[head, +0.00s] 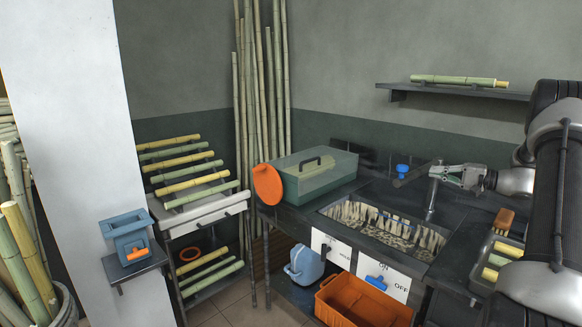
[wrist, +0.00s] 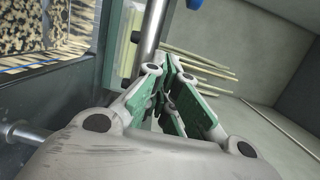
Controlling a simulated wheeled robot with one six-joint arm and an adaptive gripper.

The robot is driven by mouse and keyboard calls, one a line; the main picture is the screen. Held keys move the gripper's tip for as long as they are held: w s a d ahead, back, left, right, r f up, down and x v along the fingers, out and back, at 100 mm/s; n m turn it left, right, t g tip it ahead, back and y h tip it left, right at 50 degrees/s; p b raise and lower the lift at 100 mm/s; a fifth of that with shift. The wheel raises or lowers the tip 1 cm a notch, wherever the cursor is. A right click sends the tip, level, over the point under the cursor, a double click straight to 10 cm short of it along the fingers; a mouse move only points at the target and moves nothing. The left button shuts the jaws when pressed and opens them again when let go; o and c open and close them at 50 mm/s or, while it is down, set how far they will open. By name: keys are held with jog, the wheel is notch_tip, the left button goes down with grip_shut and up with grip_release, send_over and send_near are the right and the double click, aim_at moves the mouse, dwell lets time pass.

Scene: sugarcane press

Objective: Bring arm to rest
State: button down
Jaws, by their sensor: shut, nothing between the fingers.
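My arm (head: 558,195) comes in from the right side of the head view. My gripper (head: 436,171) points left, above the dark counter (head: 452,235) and close to an upright metal pipe (head: 431,200). In the wrist view my gripper (wrist: 168,98) shows its green-padded fingers shut with nothing between them. The metal pipe (wrist: 152,40) passes just beyond the fingertips there; I cannot tell whether they touch it.
A sink-like basin (head: 340,226) with shredded cane lies below left. A blue knob (head: 402,170) stands near my gripper. A green lidded box (head: 318,178) sits on the counter. A wall shelf (head: 440,92) holds cane. An orange crate (head: 362,304) stands below.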

jog(key=s+a+f+m+g+h, duration=0.2)
jog(key=s+f+g, duration=0.2)
jog(key=s+f, duration=0.35)
jog(key=s+a+g+h, duration=0.3)
jog(key=s+a+g, duration=0.15)
jog(key=s, duration=0.55)
jog(key=s+a+r+n+t+h, duration=0.1)
jog(key=s+a+r+n+h, duration=0.3)
jog(key=s, duration=0.7)
jog(key=s+a+r+n+h, duration=0.4)
jog(key=s+a+r+n, duration=0.2)
jog(key=s+r, duration=0.5)
jog(key=shift+s+a+r+t, duration=0.35)
jog(key=shift+s+a, duration=0.15)
jog(key=shift+a, duration=0.7)
